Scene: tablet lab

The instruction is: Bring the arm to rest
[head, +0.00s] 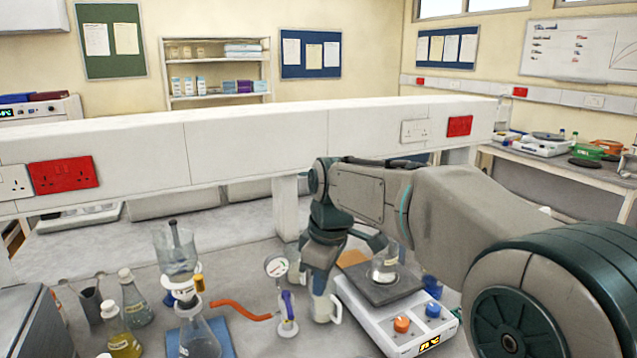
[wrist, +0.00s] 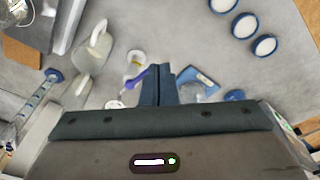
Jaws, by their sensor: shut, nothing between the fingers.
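My arm reaches over the bench from the right in the head view, with its wrist bent downward. My gripper (head: 319,283) points down just left of the white hotplate (head: 398,316). In the wrist view the two dark fingers of my gripper (wrist: 159,72) are together with nothing between them. A glass beaker (head: 385,265) stands on the hotplate's dark top plate. My gripper's tips are partly hard to make out against pale items behind them in the head view.
A pressure gauge with a purple-handled valve (head: 286,300) and an orange hose (head: 240,311) lie close left of my gripper. Glass flasks (head: 135,300) and a filter funnel (head: 177,255) crowd the left. A white socket rail (head: 250,145) runs behind.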

